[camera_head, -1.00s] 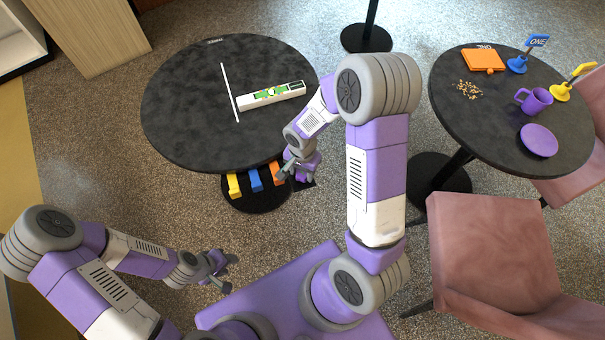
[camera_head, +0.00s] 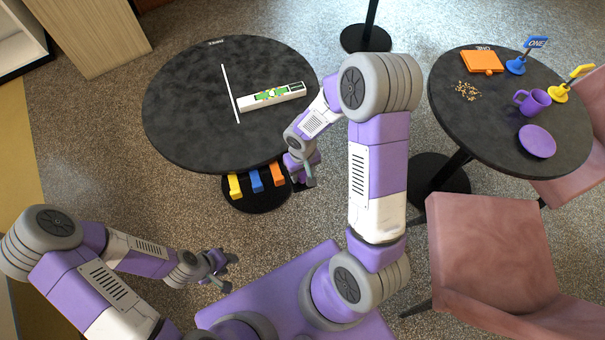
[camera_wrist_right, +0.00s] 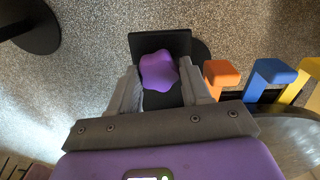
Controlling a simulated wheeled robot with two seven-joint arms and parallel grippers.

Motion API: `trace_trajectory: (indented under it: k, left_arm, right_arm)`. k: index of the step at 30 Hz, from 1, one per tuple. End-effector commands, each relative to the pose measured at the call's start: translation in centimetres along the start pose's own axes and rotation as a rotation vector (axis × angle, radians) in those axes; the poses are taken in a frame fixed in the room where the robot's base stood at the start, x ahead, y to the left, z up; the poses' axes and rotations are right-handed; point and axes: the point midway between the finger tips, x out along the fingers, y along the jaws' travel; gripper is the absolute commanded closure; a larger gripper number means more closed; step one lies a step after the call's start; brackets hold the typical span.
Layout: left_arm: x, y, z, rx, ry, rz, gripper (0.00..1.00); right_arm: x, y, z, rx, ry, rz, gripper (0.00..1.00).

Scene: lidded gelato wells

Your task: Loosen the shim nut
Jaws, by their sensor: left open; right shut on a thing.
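The shim nut (camera_wrist_right: 158,72) is a purple, lobed knob in the right wrist view. It sits in front of a black plate (camera_wrist_right: 178,40). My right gripper (camera_head: 306,178) is at the near underside edge of the round dark table (camera_head: 185,125), with its fingers shut on the knob's sides. In the head view the knob is hidden by the gripper. My left gripper (camera_head: 222,268) is open and empty, low over the floor in front of the table. A white level with green vials (camera_head: 272,94) lies on the tabletop.
Yellow (camera_head: 235,186), blue (camera_head: 256,180) and orange (camera_head: 278,174) tabs stick out below the table edge, beside the knob. A thin white strip (camera_head: 230,92) lies on the top. A second table (camera_head: 470,120) with a purple mug (camera_head: 535,101) and a pink chair (camera_head: 485,245) stand right.

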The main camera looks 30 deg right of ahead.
Motion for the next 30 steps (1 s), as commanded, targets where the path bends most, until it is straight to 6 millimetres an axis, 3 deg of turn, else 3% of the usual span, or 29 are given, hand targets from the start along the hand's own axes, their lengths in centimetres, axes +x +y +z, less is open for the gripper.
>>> trace_trajectory:
  k: [4, 5, 8, 19, 30]
  left_arm:
    - [-0.5, 0.2, 0.0, 0.000, 0.000, 0.000, 0.57]
    - [-0.4, 0.1, 0.0, 0.000, 0.000, 0.000, 0.57]
    - [-0.3, 0.1, 0.0, 0.000, 0.000, 0.000, 0.57]
    - [-0.7, 0.2, 0.0, 0.000, 0.000, 0.000, 0.57]
    - [-3.9, 1.5, 0.2, 0.000, 0.000, 0.000, 0.57]
  right_arm:
    - [0.0, 0.3, 0.1, -0.166, -0.006, 0.003, 0.89]
    - [0.0, 0.3, 0.1, -0.160, -0.005, 0.004, 0.48]
    - [0.0, 0.2, 0.1, -0.156, -0.004, 0.003, 0.32]
    - [-0.4, 0.1, 0.0, -0.155, -0.001, 0.001, 0.32]
    - [-4.8, 0.0, 0.0, -0.154, 0.000, 0.001, 0.32]
